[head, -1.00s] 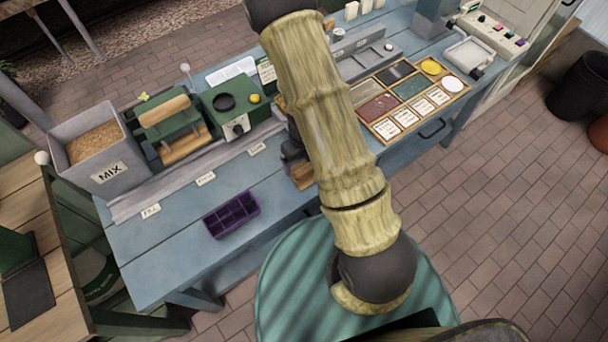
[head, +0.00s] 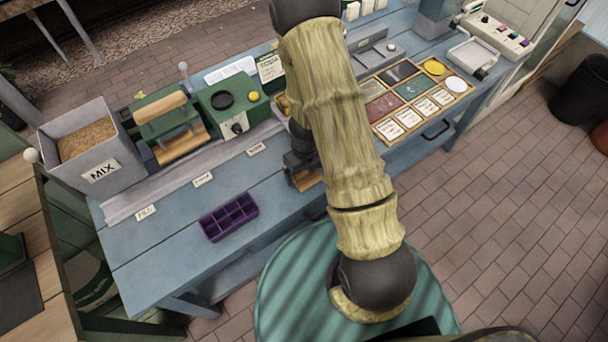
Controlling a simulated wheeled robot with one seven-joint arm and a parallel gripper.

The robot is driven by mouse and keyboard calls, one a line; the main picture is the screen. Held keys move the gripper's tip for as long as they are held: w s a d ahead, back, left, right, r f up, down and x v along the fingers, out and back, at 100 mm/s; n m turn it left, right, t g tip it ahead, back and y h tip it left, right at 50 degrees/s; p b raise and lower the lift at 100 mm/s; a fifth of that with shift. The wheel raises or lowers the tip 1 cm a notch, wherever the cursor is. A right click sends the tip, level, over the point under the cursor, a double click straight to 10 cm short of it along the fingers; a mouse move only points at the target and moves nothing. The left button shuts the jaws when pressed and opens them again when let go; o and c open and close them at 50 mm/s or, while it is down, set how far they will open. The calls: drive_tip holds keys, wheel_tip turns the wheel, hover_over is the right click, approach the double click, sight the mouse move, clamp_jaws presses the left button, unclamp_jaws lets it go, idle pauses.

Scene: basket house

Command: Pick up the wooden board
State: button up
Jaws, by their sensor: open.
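A wooden-framed board (head: 374,131) lies flat on the blue table at the right, beyond my arm. It holds coloured panels and several small white cards. My arm crosses the middle of the head view. My gripper (head: 304,168) shows only in part at the arm's left edge, as dark parts with brown pieces below, over the table's near side. It is open, left of the framed board and apart from it. Its fingertips are mostly hidden, and I see nothing held.
On the blue table (head: 150,248) stand a grey MIX bin (head: 100,170), a green press (head: 168,125), a green box with a dial (head: 228,108) and a purple compartment tray (head: 229,217). A white tray (head: 472,54) is at the far right.

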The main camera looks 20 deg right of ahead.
sight(305, 170)
idle(0.3)
drive_tip(key=c, duration=0.8)
drive_tip(key=shift+r, duration=0.1)
wheel_tip(305, 170, up, 10)
drive_tip(key=p, duration=0.6)
